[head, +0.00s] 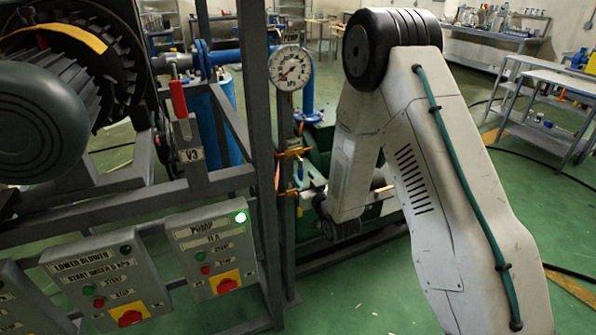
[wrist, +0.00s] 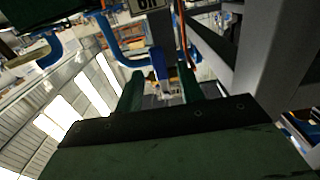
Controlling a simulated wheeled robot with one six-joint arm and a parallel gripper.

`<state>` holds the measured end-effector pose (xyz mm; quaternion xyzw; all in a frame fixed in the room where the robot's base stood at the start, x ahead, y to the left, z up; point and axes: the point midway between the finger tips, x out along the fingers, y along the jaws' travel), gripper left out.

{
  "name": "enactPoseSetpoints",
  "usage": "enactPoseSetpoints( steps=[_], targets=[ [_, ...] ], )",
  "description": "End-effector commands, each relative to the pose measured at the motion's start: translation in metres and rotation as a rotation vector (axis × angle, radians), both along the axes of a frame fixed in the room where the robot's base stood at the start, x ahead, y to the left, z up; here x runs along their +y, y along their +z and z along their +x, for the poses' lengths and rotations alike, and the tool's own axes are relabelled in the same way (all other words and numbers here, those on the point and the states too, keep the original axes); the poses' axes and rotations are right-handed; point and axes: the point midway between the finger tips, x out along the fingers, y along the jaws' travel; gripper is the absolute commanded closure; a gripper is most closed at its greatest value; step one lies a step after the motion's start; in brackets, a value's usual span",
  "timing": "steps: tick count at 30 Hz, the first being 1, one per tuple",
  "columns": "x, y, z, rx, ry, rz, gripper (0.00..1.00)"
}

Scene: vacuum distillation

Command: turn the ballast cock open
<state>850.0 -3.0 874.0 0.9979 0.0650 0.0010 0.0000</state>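Two small brass-orange fittings sit on the dark post below the pressure gauge, an upper one (head: 293,153) and a lower one (head: 289,192). Neither carries a readable label, so I cannot tell which is the ballast cock or how its handle stands. My gripper shows in the wrist view (wrist: 160,88) with its two dark green fingers apart and a gap between them. A blue-grey upright part shows beyond the gap, and I see nothing clearly held. In the head view the gripper is near the lower fitting, mostly hidden by my arm; contact cannot be told.
A round gauge (head: 291,68) hangs on the frame. A red lever (head: 179,99) stands above the V3 plate (head: 191,155). The pump box (head: 212,248) has a lit green lamp. A thick grey frame post (wrist: 266,55) stands right of the fingers in the wrist view.

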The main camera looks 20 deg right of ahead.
Motion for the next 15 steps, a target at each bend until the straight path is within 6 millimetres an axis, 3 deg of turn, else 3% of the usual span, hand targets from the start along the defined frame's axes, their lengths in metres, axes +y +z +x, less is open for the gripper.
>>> enactPoseSetpoints(
  steps=[7, 15],
  targets=[
    [0.006, 0.0, 0.04, 0.0, 0.001, -0.001, 0.62],
    [0.007, 0.0, 0.055, 0.003, 0.0, 0.0, 0.62]
  ],
)
